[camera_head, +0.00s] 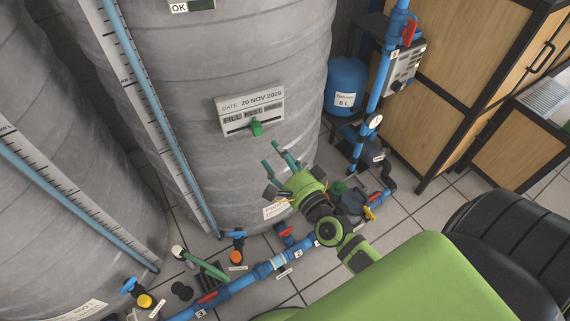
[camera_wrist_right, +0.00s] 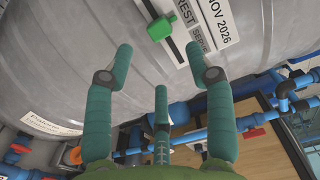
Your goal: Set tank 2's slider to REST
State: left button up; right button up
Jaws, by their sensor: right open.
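A grey tank (camera_head: 215,80) carries a white plate (camera_head: 236,102) reading "DATE: 20 NOV 2026", with FILL, REST and a third word above a slot. A green slider (camera_head: 256,128) sits near the middle of the slot, about below REST; exact alignment is hard to tell. The wrist view shows the slider (camera_wrist_right: 160,28) beyond my fingertips, with REST and SERVE beside the slot. My right gripper (camera_head: 275,157) is open and empty, below and right of the plate, apart from the slider. It also shows in the wrist view (camera_wrist_right: 160,62). No tank number is readable. My left gripper is out of view.
A blue sight tube with a scale (camera_head: 150,95) runs down the tank left of the plate. Blue pipes (camera_head: 245,281) with valves run along the floor. A blue vessel (camera_head: 346,82) and wooden cabinets (camera_head: 440,85) stand right. Another tank (camera_head: 60,150) is left.

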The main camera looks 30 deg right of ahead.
jog(key=shift+s, duration=1.6)
jog(key=s+a+f+n+g+p, duration=0.1)
jog(key=s+f+n+g, duration=0.35)
jog(key=f, duration=0.85)
jog(key=s+a+f+n+g+p, duration=0.15)
jog(key=s+f+n+g, duration=0.35)
jog(key=f, duration=0.8)
jog(key=s+d+f+n+g+p, duration=0.1)
jog(key=s+f+n+g, duration=0.2)
jog(key=s, duration=1)
jog(key=s+d+f+n+g+p, duration=0.1)
jog(key=s+f+n+g, duration=0.3)
jog(key=s+f+n, duration=0.3)
jog(key=s+f, duration=0.4)
jog(key=s, duration=0.1)
jog(key=shift+s+d+n+h, duration=0.2)
jog(key=shift+s+n+h, duration=0.1)
jog(key=shift+s+n, duration=0.05)
jog(key=shift+f+g, duration=0.1)
jog(key=shift+g, duration=0.15)
